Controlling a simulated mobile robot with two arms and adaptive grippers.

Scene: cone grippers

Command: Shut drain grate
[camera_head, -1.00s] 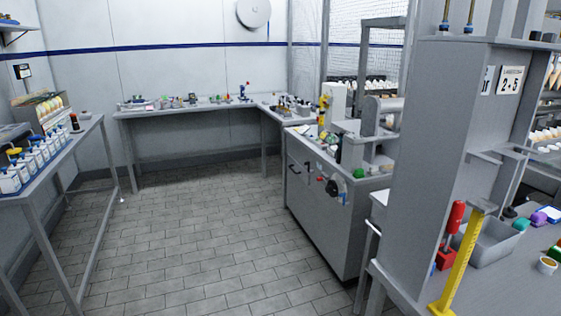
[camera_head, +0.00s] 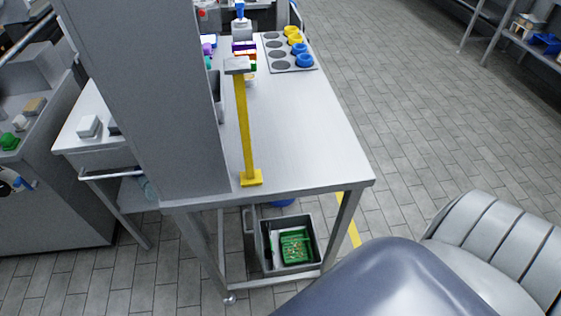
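I cannot make out a drain grate in the head view. Neither of my grippers is in the view. A dark rounded surface and a pale ribbed shape fill the lower right and hide the floor there.
A steel table (camera_head: 300,130) carries a tall grey column (camera_head: 150,100), a yellow upright (camera_head: 246,130) and a tray with round wells (camera_head: 278,60). A grey bin (camera_head: 268,245) holding a green board (camera_head: 295,246) sits on its lower shelf. Open floor lies to the right.

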